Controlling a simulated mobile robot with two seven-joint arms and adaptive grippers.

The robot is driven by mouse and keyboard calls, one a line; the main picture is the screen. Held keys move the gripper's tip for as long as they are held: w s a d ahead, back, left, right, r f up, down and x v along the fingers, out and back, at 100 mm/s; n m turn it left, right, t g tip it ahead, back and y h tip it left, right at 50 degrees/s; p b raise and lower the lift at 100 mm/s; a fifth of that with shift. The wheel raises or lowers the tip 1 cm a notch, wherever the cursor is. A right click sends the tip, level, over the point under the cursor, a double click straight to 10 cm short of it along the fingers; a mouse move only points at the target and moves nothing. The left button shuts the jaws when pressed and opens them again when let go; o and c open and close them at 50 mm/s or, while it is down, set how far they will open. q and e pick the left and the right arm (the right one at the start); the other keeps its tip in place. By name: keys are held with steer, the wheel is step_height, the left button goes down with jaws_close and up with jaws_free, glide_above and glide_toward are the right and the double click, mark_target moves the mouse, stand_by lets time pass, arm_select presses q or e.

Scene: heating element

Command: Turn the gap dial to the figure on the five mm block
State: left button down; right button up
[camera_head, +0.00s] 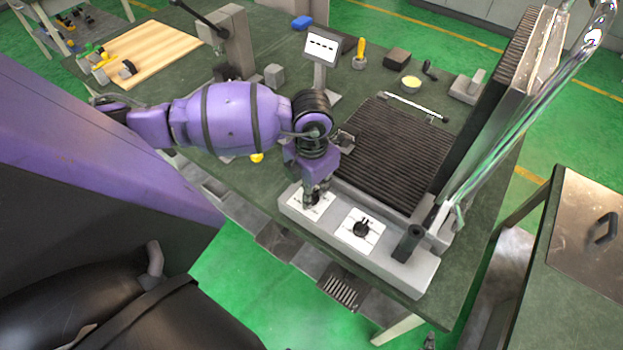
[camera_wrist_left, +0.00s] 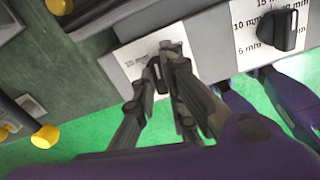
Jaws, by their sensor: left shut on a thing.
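A grey front panel (camera_head: 395,265) carries two dials on white plates. My left gripper (camera_head: 311,200) points down at the left plate and is shut on its black dial knob (camera_wrist_left: 155,74). The gripper hides most of this knob, and its label is too small to read. The right dial (camera_head: 362,229) is a black knob standing free; in the left wrist view this right dial (camera_wrist_left: 283,30) has mm figures such as 5, 10 and 15 beside it. I cannot make out which block bears the five mm mark. My right gripper is not in view.
A ribbed dark plate (camera_head: 390,155) lies behind the panel, with an upright ribbed plate (camera_head: 500,95) at its right. A black post (camera_head: 407,243) stands at the panel's right end. A small display (camera_head: 322,46) and loose blocks (camera_head: 397,58) stand farther back.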

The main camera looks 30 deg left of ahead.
arm_select(q)
steer(key=n, duration=1.5)
steer(key=shift+n, duration=0.3)
steer(key=n, duration=0.3)
steer(key=shift+n, duration=0.3)
steer(key=n, duration=0.3)
steer(key=shift+n, duration=0.3)
steer(key=n, duration=0.6)
steer(key=shift+n, duration=0.3)
